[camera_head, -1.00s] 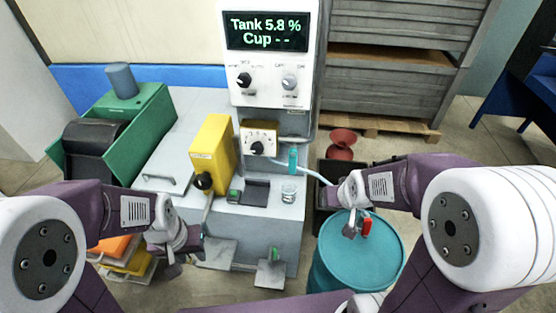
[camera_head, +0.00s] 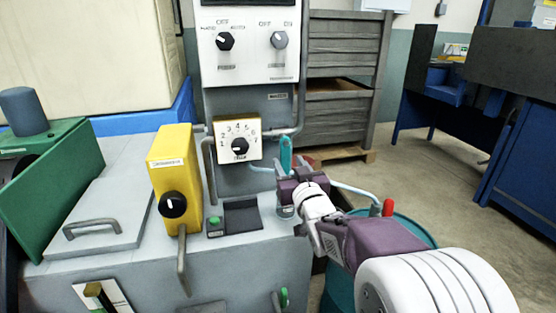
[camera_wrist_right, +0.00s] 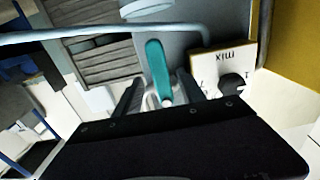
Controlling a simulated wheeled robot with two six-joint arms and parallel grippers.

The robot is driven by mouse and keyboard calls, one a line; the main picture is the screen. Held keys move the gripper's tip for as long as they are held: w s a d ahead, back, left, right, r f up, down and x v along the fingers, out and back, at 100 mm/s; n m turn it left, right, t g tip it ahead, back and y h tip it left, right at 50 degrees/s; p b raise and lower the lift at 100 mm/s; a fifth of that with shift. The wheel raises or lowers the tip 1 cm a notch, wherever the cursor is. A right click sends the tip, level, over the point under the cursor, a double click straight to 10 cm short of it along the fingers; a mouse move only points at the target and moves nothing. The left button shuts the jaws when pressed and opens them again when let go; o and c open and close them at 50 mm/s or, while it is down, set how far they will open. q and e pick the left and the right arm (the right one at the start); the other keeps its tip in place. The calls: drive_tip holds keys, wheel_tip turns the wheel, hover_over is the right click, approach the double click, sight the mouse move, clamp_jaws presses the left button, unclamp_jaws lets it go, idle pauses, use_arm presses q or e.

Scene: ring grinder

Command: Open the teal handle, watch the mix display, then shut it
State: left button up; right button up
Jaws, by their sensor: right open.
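The teal handle (camera_head: 286,154) stands upright on the front of the machine column, right of the white numbered dial panel. My right gripper (camera_head: 288,177) is just in front of and below it. In the right wrist view the teal handle (camera_wrist_right: 156,62) lies between the two open fingers of my gripper (camera_wrist_right: 160,90); whether either touches it, I cannot tell. The display (camera_head: 250,2) shows only as a dark strip at the top edge, its text cut off. My left gripper is out of view.
A yellow box (camera_head: 174,165) with a black knob stands left of the dial panel (camera_head: 238,139). A teal drum (camera_head: 340,292) with a red-tipped fitting is under my right arm. A pale hose runs behind my gripper. Floor at right is open.

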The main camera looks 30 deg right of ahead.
sight(282, 154)
drive_tip(key=b+x, duration=0.1)
drive_tip(key=x, duration=0.5)
drive_tip(key=shift+w+f+b, duration=0.2)
drive_tip(key=shift+w+b, duration=0.15)
drive_tip(key=shift+w, duration=0.05)
drive_tip(key=shift+w+d+r, duration=0.1)
drive_tip(key=shift+w, duration=0.35)
clamp_jaws()
idle(0.5)
